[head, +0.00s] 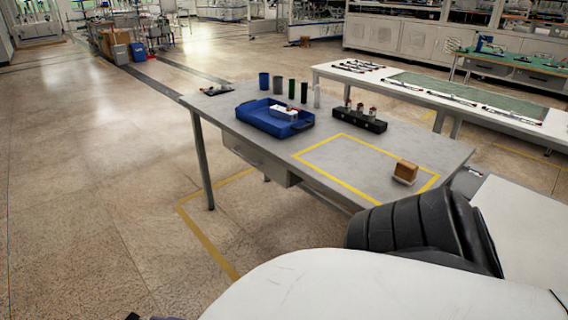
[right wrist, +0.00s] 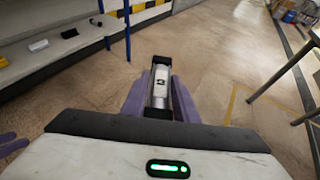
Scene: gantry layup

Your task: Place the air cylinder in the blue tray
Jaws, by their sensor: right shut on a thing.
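The air cylinder (right wrist: 161,88), a silver barrel with dark end caps and a dark mark, is in the right wrist view. My right gripper (right wrist: 160,80) is shut on it, with a purple finger along each side. The floor shows beyond it. The blue tray (head: 262,126) stands on the grey table in the head view, with a white item inside; it is well away from my arm. Purple finger-like shapes at the left edge of the right wrist view look like my left gripper (right wrist: 10,143), cut off; its opening is unclear.
The grey table (head: 240,126) also holds several dark cups (head: 292,88), a black block with small parts (head: 360,121) and a brown box (head: 405,170) inside a yellow-taped rectangle. A white bench (head: 470,104) stands behind. Open floor lies left of the table.

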